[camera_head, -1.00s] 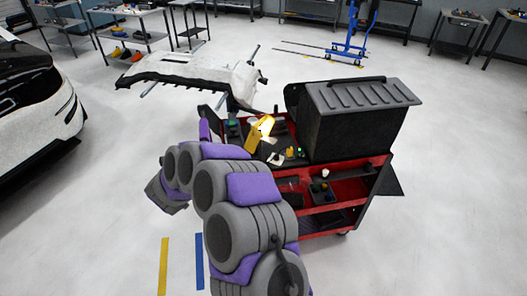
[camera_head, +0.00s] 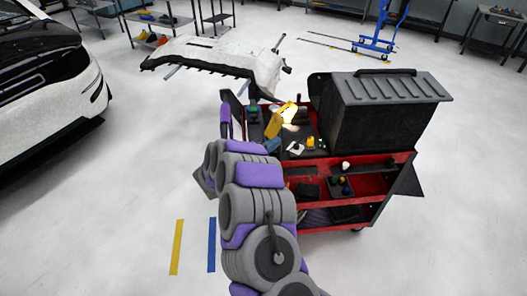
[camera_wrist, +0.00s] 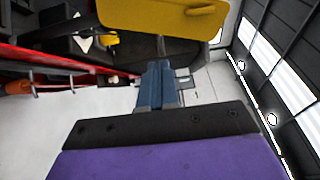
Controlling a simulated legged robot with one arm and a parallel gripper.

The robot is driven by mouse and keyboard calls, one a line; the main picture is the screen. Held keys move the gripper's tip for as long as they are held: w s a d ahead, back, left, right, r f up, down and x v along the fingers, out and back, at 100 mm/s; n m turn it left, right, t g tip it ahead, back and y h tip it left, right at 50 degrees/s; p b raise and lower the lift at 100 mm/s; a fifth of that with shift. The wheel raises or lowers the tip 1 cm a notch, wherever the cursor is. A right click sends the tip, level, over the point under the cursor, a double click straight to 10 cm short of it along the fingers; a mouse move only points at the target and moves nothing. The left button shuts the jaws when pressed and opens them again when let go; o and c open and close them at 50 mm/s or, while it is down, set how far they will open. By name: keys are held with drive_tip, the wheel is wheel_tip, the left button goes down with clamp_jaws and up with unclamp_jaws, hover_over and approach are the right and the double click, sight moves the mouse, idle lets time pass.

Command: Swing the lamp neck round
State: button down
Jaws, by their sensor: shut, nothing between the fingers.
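The yellow lamp (camera_head: 279,122) stands on the top of a red and black tool cart, its head lit and glowing. In the wrist view the yellow lamp part (camera_wrist: 160,18) spans the top of the picture, just beyond and above my fingertips. My gripper (camera_wrist: 157,68) has its blue fingers together with nothing between them. The fingers point toward the space under the yellow part; I cannot tell whether they touch it. In the head view my arm hides most of my gripper and the lamp's lower part.
The cart (camera_head: 308,172) carries a large black ribbed box (camera_head: 372,120) right of the lamp. Small items lie on its top and shelves. A white bumper-like panel (camera_head: 220,60) rests on a stand behind. A white car (camera_head: 45,85) is at left. The floor between is clear.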

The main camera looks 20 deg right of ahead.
sight(292, 132)
drive_tip(key=b+x, duration=0.1)
drive_tip(key=x, duration=0.4)
drive_tip(key=shift+w+d, duration=0.15)
drive_tip(key=shift+d, duration=0.15)
drive_tip(key=shift+d+b, duration=0.35)
drive_tip(key=shift+d, duration=0.3)
drive_tip(key=shift+a+r, duration=0.15)
drive_tip(key=shift+r, duration=0.05)
